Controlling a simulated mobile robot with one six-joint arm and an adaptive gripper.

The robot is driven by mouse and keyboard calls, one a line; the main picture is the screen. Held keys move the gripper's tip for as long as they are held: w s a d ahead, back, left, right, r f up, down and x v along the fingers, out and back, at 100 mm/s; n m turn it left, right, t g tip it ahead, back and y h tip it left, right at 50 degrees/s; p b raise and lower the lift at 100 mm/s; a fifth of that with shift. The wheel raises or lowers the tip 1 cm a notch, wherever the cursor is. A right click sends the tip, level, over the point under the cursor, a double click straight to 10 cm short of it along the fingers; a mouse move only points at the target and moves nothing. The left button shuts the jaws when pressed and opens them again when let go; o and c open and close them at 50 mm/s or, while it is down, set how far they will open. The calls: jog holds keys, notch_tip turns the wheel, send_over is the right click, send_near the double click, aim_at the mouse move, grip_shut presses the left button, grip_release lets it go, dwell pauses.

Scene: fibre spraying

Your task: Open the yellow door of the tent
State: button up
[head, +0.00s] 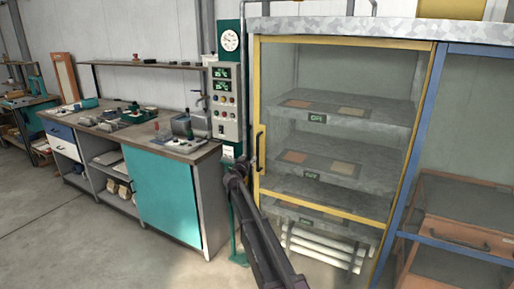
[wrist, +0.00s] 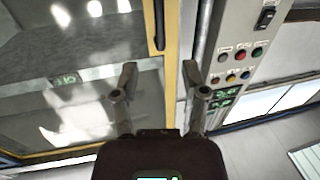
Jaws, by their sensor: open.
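The tent's yellow-framed glass door (head: 345,218) stands shut at the front of the cabinet in the head view. Its dark vertical handle (head: 259,150) is on the left edge of the frame. The handle (wrist: 155,25) also shows at the top of the wrist view, along the yellow frame (wrist: 171,60). My gripper (head: 238,163) is just left of the handle in the head view. In the wrist view my gripper (wrist: 159,70) has its two fingers wide apart with nothing between them. The handle lies ahead of the fingers, apart from them.
A control panel (head: 226,100) with a gauge, displays and buttons stands left of the door. A workbench (head: 166,145) with a teal cabinet is further left. Shelves with panels show behind the glass. A blue-framed bay (head: 450,243) is at right. Floor in front is clear.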

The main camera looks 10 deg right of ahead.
jog(key=shift+w, duration=0.15)
jog(key=x, duration=1.3)
jog(key=shift+w+d, duration=0.15)
jog(key=shift+w, duration=0.05)
grip_shut()
